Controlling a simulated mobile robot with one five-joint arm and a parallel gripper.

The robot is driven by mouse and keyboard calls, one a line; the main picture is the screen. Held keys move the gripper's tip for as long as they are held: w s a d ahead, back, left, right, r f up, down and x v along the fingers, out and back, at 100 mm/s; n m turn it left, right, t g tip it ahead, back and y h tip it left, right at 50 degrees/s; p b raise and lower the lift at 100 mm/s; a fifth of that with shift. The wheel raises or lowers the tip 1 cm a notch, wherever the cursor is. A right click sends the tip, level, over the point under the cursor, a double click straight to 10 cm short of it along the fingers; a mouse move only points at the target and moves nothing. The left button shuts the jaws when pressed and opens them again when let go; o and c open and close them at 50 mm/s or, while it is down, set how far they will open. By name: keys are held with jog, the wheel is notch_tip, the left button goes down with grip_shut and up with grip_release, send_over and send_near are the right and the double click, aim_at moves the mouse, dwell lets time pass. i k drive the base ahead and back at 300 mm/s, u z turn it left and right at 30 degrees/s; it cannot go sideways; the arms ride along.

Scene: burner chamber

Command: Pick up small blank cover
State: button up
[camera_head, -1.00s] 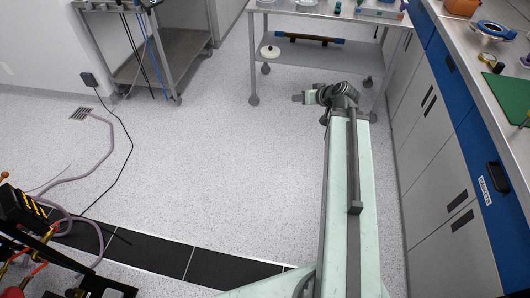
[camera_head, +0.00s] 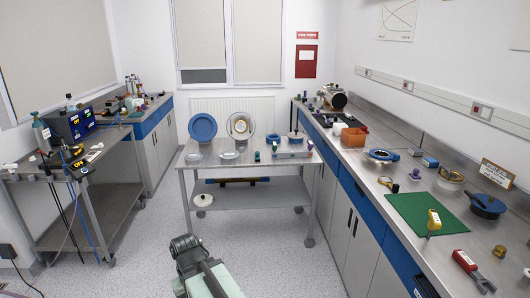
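Two small flat pale discs lie on top of the middle steel trolley, a left one (camera_head: 194,157) and a right one (camera_head: 229,154). A white round lid with a knob (camera_head: 203,200) shows at the lower shelf's left end. I cannot tell which of these is the small blank cover. A blue ringed flange (camera_head: 203,127) and a pale metal flange (camera_head: 240,125) stand upright behind the discs. The end of my arm with my gripper (camera_head: 184,244) is low in front of the trolley, apart from it. Its fingers are too small and unclear to read.
The middle trolley (camera_head: 254,166) also carries a grey tray with small parts (camera_head: 292,151). A long bench with a green mat (camera_head: 427,214) runs along the right. Another trolley (camera_head: 75,178) with a power unit stands left. Speckled floor is clear before the middle trolley.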

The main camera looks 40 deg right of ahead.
aim_at(296, 135)
jog(key=u, duration=0.3)
jog(key=i, duration=1.05)
jog(key=u, duration=0.25)
jog(key=i, duration=1.55)
jog(key=z, duration=1.1)
jog(key=i, duration=1.2)
jog(key=u, duration=5.35)
jog(key=i, duration=0.9)
jog(key=u, duration=5.75)
